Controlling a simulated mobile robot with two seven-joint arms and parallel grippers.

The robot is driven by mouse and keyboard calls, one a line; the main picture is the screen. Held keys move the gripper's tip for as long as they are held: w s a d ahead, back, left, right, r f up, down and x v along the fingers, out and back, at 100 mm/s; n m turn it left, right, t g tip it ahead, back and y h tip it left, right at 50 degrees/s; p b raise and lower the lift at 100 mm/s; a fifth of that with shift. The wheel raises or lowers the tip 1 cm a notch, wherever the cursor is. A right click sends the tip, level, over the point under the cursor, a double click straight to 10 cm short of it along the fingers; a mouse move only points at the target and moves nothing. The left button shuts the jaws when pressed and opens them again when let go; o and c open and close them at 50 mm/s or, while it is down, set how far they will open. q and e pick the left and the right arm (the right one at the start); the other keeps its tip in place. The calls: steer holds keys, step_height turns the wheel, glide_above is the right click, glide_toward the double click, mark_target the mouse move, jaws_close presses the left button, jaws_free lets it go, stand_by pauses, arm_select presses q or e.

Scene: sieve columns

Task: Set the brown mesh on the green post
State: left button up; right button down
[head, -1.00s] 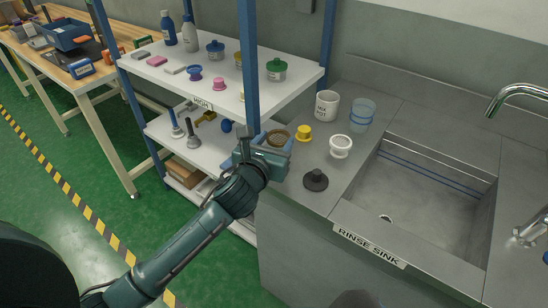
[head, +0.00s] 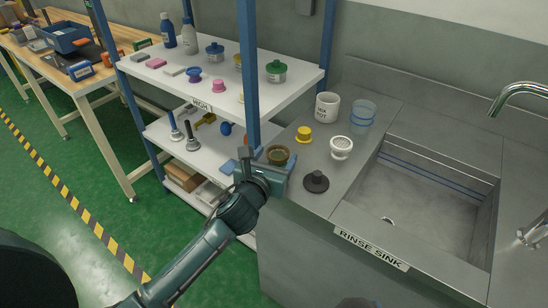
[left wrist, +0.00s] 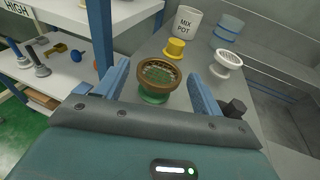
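The brown mesh (left wrist: 160,72) is a round ring with a mesh inside. In the left wrist view it sits level on top of the green post (left wrist: 154,98), whose green shows below the ring and through the mesh. In the head view the brown mesh (head: 278,150) is at the counter's left part, just beyond my left gripper (head: 269,162). My left gripper is open, with a blue finger on each side of the mesh and a visible gap to each, as the left wrist view (left wrist: 160,85) shows.
A yellow post (head: 304,134), a white sieve piece (head: 341,147) and a dark post (head: 316,181) stand close by on the counter. A blue shelf upright (head: 248,80) rises close left; the sink (head: 425,200) is right.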

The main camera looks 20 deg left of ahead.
arm_select(q)
steer(key=shift+o, duration=0.3)
steer(key=shift+r, duration=0.25)
steer(key=s+r, duration=0.2)
steer(key=s, duration=1)
steer(key=s+d+f+n+g+h, duration=0.1)
steer(key=s+f+n, duration=0.5)
steer(key=n, duration=1.1)
steer(key=s+d+f+n+g+h, duration=0.1)
steer(key=s+f+n, duration=0.5)
steer(key=n, duration=1)
step_height(320, 180, down, 2)
steer(key=g+h, duration=0.1)
steer(key=g, duration=0.1)
steer(key=shift+d+f+n+g, duration=0.15)
steer(key=shift+f+n+g, duration=0.1)
steer(key=shift+n+g, duration=0.15)
